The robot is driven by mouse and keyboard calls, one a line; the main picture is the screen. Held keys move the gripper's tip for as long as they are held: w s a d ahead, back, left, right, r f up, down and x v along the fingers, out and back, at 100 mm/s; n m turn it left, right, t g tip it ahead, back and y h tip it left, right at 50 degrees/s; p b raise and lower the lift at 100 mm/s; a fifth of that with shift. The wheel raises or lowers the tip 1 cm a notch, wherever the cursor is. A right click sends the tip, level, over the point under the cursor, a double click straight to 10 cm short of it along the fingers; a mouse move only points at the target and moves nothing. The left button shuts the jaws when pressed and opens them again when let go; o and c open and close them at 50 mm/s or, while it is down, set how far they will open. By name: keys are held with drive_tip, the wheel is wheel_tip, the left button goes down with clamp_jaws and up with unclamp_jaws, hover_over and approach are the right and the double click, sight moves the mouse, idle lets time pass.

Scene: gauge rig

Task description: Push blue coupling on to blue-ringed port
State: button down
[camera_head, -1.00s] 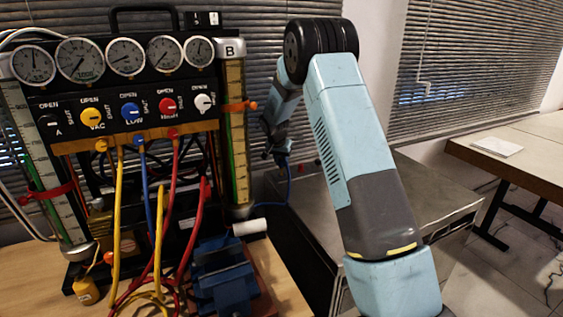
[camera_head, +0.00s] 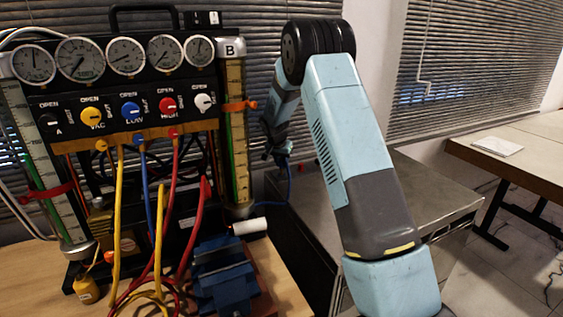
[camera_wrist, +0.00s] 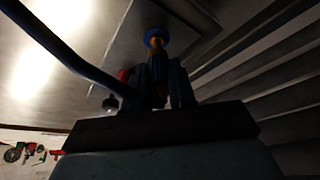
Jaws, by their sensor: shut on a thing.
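My gripper (camera_wrist: 160,88) is shut on the blue coupling, which is mostly hidden between the dark fingers in the wrist view. A blue ring (camera_wrist: 155,33) with a brass-coloured centre shows just beyond the fingertips, in line with them. I cannot tell whether it is the blue-ringed port or the coupling's front, nor whether the two touch. A blue hose (camera_wrist: 70,50) curves in from the upper left toward the gripper. In the head view, my gripper (camera_head: 281,155) is small and dark, right of the gauge panel, with the blue hose (camera_head: 289,185) hanging below it.
A small red part (camera_wrist: 123,75) and a dark knob (camera_wrist: 110,103) sit left of the fingers. The gauge panel (camera_head: 70,105) with coloured valves and hoses stands left. A blue vise (camera_head: 225,270) is in front. A grey cabinet top (camera_head: 420,200) lies right of the gripper.

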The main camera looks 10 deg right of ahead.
drive_tip(key=shift+f, duration=0.95)
idle(0.6)
drive_tip(key=c, duration=0.5)
unclamp_jaws()
drive_tip(key=shift+c, duration=0.2)
drive_tip(key=v, duration=1.3)
drive_tip(key=shift+s+a+r, duration=0.15)
drive_tip(key=shift+s+r, duration=0.05)
drive_tip(key=shift+r, duration=0.05)
